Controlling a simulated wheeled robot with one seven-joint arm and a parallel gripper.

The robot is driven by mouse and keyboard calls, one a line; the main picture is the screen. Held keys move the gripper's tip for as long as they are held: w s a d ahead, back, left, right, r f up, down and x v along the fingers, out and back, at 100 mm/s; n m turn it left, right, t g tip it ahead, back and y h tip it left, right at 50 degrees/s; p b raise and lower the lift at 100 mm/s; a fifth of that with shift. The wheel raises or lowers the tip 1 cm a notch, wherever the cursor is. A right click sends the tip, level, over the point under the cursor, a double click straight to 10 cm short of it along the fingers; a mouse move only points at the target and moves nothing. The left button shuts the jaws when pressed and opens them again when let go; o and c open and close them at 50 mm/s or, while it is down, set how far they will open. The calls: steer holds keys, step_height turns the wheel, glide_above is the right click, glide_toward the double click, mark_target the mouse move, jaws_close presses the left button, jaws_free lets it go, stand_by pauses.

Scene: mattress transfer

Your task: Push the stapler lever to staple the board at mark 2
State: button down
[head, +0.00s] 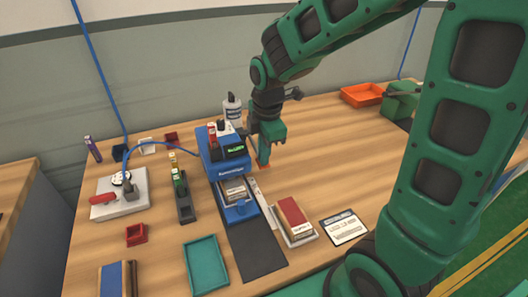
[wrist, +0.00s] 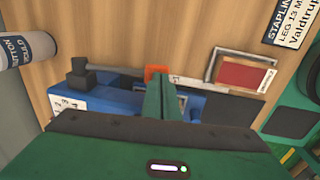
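The blue stapler (head: 210,150) stands mid-table, with a small labelled board (head: 234,191) on its blue bed. In the wrist view part of the blue stapler body (wrist: 100,98) shows behind my gripper. My gripper (head: 264,162) points down just right of the stapler. Its green fingers (wrist: 160,92) look closed together with nothing between them. An orange piece (wrist: 155,73) lies by the fingertips, beside a grey rail (wrist: 128,72); I cannot tell whether they touch.
A red-and-tan block (head: 293,216) and a white label card (head: 343,228) lie right of the stapler. A teal tray (head: 205,264) is in front. A white bottle (head: 232,108) stands behind. An orange tray (head: 362,94) is at the back right, with bare table before it.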

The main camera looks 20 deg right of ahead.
steer(key=shift+s+f, duration=0.35)
steer(key=s+r, duration=0.3)
steer(key=r, duration=1.1)
steer(key=shift+s, duration=0.2)
steer(key=s+d+f+m, duration=0.4)
steer(key=s+d+m, duration=0.5)
steer(key=m, duration=0.3)
steer(key=s+d+f+m+g, duration=0.1)
steer(key=s+d+f+m, duration=0.3)
steer(key=s+d+m, duration=0.5)
steer(key=s+m, duration=0.1)
steer(key=m, duration=0.2)
steer(key=shift+d+m, duration=0.3)
